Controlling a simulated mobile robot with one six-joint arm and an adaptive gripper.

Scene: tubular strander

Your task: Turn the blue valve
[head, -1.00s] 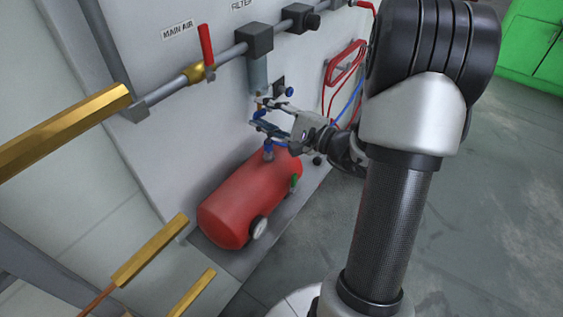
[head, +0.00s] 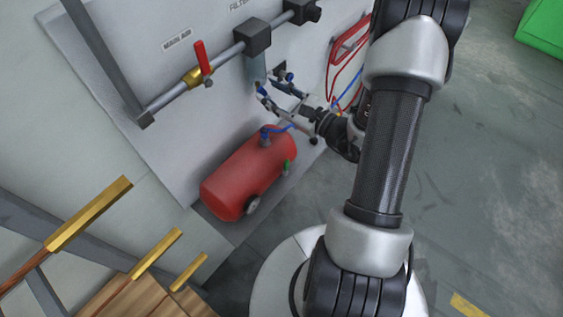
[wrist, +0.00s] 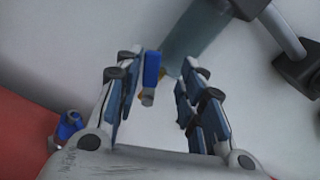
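The blue valve (wrist: 152,68) shows in the wrist view as a small blue handle with brass beside it, below the grey-blue filter bowl (wrist: 192,42). My gripper (wrist: 163,72) is open, with one finger on each side of this spot. The blue valve lies between the fingers, close beside the left finger; I cannot tell whether they touch. In the head view my gripper (head: 273,84) is at the lower end of the filter bowl (head: 255,68), and its fingers largely hide the valve there.
A red tank (head: 245,180) with a blue fitting (head: 266,134) on top stands below my gripper. A pipe with a red-handled main air valve (head: 203,58) runs above left. Red hose (head: 345,65) hangs to the right. Brass rods (head: 90,213) are in the left foreground.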

